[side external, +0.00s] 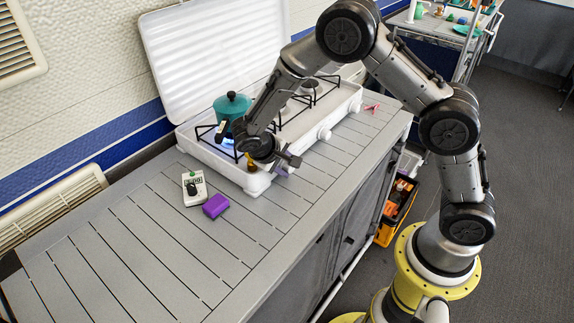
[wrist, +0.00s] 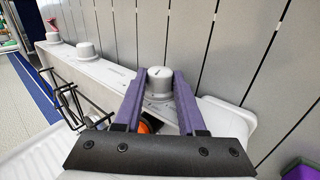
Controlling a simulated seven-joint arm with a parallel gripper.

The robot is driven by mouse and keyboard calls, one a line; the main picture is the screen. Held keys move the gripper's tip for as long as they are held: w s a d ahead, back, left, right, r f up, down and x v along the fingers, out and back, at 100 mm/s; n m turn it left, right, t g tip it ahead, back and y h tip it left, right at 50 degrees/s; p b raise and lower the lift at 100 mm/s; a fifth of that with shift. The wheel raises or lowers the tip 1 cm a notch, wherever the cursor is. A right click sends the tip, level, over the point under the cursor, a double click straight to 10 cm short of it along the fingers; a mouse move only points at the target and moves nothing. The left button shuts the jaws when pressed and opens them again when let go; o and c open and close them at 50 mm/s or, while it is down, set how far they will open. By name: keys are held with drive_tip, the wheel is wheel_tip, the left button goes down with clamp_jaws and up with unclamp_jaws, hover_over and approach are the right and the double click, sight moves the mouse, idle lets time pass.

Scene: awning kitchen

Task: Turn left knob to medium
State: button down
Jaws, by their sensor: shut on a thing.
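The white stove (side external: 225,170) stands on the slatted counter with its lid up. Its left knob (wrist: 159,75), white and round with a dark mark on top, sits between my fingertips in the wrist view. My gripper (wrist: 158,84) is shut on this knob, one finger on each side. In the side view my gripper (side external: 284,161) is at the stove's front left corner and mostly hides the knob. A blue glow shows at the left burner (side external: 228,143). The exact angle of the knob is hard to tell.
A teal lidded pot (side external: 232,106) stands on the stove beside my wrist. Two other white knobs (side external: 324,134) are along the front. A white box with a dark dial (side external: 195,188) and a purple block (side external: 215,206) lie on the counter. The counter's left part is clear.

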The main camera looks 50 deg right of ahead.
drive_tip(key=c, duration=0.5)
unclamp_jaws()
drive_tip(key=shift+a+r, duration=0.1)
drive_tip(key=v, duration=1.3)
drive_tip(key=shift+a+r, duration=0.2)
drive_tip(key=shift+r, duration=0.05)
drive_tip(key=shift+d, duration=0.1)
